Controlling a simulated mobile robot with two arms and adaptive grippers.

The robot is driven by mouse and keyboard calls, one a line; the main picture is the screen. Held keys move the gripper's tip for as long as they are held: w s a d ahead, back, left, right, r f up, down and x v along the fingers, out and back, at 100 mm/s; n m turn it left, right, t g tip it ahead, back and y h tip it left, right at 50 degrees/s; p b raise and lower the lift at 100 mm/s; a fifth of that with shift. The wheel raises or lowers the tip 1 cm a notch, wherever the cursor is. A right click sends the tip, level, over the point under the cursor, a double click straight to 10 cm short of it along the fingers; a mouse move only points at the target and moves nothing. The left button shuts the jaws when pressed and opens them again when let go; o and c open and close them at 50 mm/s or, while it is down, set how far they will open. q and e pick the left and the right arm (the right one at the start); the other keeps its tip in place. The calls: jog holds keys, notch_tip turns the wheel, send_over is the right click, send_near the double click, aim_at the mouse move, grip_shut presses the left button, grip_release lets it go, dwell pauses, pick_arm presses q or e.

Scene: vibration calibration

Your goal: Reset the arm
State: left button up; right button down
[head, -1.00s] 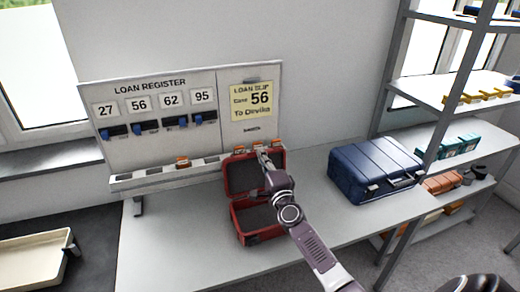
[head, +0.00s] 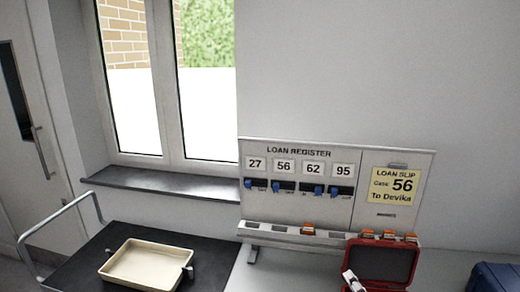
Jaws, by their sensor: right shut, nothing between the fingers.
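My right gripper (head: 353,281) shows at the bottom edge of the head view, in front of the open red case (head: 414,265). It is small and partly cut off by the frame; it looks shut, with nothing seen in it. The arm behind it is out of frame. My left gripper is not in view. The loan register board (head: 300,180) stands behind the case, with number cards 27, 56, 62 and 95 above blue switches. The loan slip (head: 393,187) on its right side reads case 56, To Devika.
A cream tray (head: 146,264) lies on a dark cart top (head: 215,258) at the lower left, with a metal rail (head: 60,213) at its left. A blue case (head: 494,281) is cut off at the lower right. A window and sill (head: 165,186) are behind.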

jog(key=s+a+f+n+g+y, duration=0.1)
jog(key=s+a+f+n+g, duration=0.4)
jog(key=s, duration=0.3)
jog(key=s+a+f+n+g+y, duration=0.1)
jog(key=s+a+f+n+g, duration=0.2)
jog(key=s+a+f+n, duration=0.4)
jog(key=s+d+f+g+h, duration=0.1)
jog(key=s+d+g+h, duration=0.2)
jog(key=s, duration=0.6)
jog(key=s+d+f+g+h, duration=0.2)
jog(key=s+d+g, duration=0.15)
jog(key=s, duration=0.55)
notch_tip(320, 180, down, 32)
jog(key=s+n+b, duration=0.1)
jog(key=s+b, duration=0.2)
jog(key=b, duration=0.2)
jog(key=s+d+f+g+b, duration=0.1)
jog(key=s+d+f+b, duration=0.2)
jog(key=s+f, duration=1.3)
notch_tip(320, 180, down, 3)
jog(key=shift+r+b, duration=0.2)
jog(key=shift+b, duration=0.2)
